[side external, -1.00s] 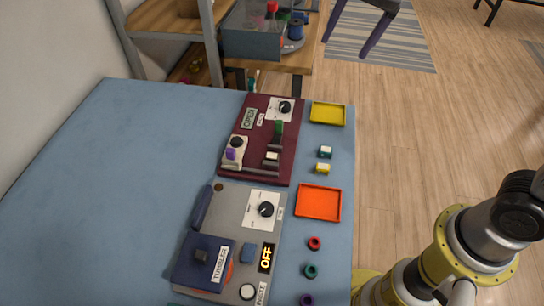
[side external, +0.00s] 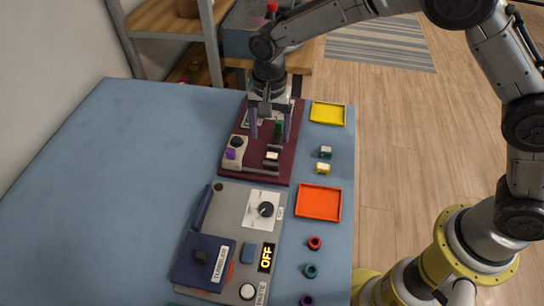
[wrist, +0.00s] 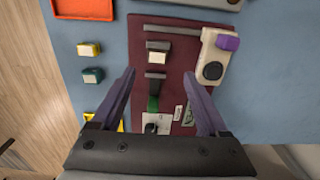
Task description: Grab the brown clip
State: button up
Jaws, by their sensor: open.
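I cannot make out any brown clip in either view. My gripper (side external: 270,137) is open and empty, its two purple-grey fingers apart and pointing down over the maroon board (side external: 231,172). In the wrist view my gripper (wrist: 158,74) has its fingers on either side of the board's slider area. A green handle (side external: 279,128) lies between or close behind the fingers; in the wrist view the green handle (wrist: 153,103) is between them. Whether the fingers touch anything cannot be told. A small brown disc (side external: 219,187) sits on the grey panel.
The grey panel (side external: 232,205) carries a dark knob (side external: 266,209), a blue box and an OFF display. An orange tray (side external: 318,203), a yellow tray (side external: 328,113), small blocks and rings line the right table edge. The blue table (side external: 120,190) is clear at left.

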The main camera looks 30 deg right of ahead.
aim_at(272, 155)
jog(key=shift+s+d+f, duration=0.1)
jog(key=shift+s+f, duration=0.05)
jog(key=shift+f, duration=1.65)
jog(key=shift+s+f, duration=0.1)
jog(key=shift+f, duration=1.65)
grip_shut()
